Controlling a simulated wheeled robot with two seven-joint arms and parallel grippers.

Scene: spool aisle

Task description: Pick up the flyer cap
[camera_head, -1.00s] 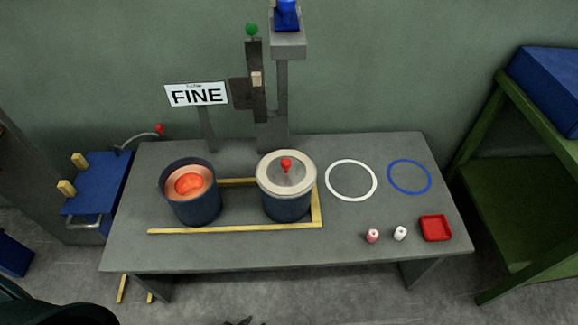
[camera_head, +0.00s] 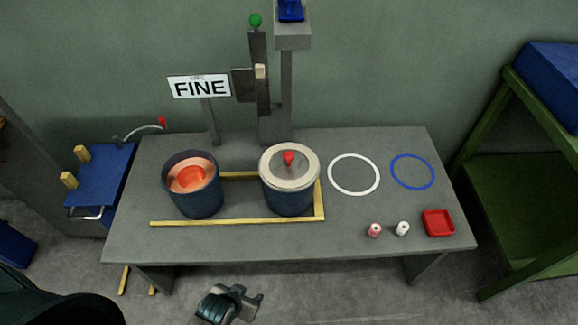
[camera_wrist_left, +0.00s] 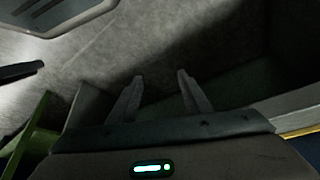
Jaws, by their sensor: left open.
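The flyer cap seems to be the pale-rimmed round lid with a red knob (camera_head: 303,176) on top of the right blue drum (camera_head: 288,200). It lies flat over the drum's mouth. My left gripper (camera_head: 250,295) is low in the head view, in front of the table's front edge and well apart from the cap. In the left wrist view its two fingers (camera_wrist_left: 160,76) are spread with nothing between them, over grey floor. The cap does not show in that view. My right gripper is not in view.
The left drum (camera_head: 193,202) is open with orange content. A yellow frame (camera_head: 240,220) runs around the drums. White (camera_head: 354,191) and blue (camera_head: 412,187) rings, two small spools and a red tray (camera_head: 438,223) lie right. A FINE sign (camera_head: 200,87) and post stand behind.

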